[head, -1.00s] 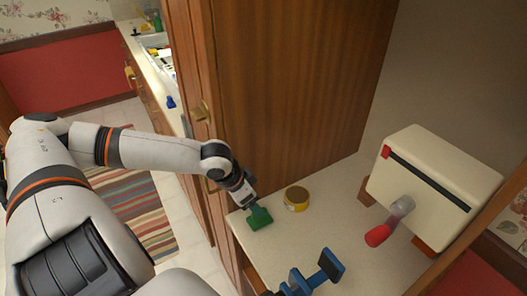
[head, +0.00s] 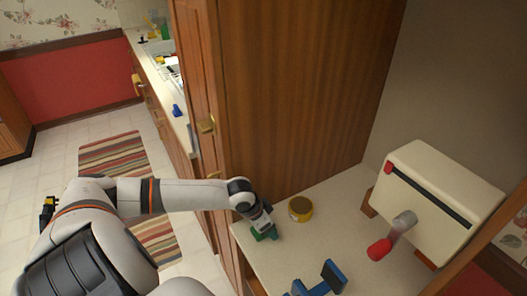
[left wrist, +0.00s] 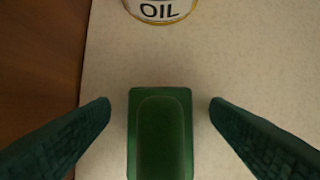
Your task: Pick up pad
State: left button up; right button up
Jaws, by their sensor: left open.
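The pad (left wrist: 162,135) is a green block with rounded corners and a raised middle. It lies on the pale counter, and its near end is cut off by the bottom of the left wrist view. In the head view the pad (head: 271,235) shows as a green patch at the counter's left edge, partly hidden by my gripper. My left gripper (left wrist: 160,104) is open, with one dark green finger on each side of the pad and a gap on both sides. It also shows in the head view (head: 264,229). My right gripper is not in view.
A yellow oil can (head: 300,209) stands just beyond the pad. A blue tool (head: 332,275) lies nearer on the counter. A cream box with a red-tipped lever (head: 440,195) stands at right.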

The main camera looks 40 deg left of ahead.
pick_arm(q)
jog(key=c, duration=1.1)
jog(key=shift+r, duration=0.1)
notch_tip(320, 180, up, 10)
jog(key=shift+f+b, duration=0.1)
jog(key=shift+b, duration=0.6)
jog(key=shift+o, duration=1.3)
jog(key=shift+c, duration=0.6)
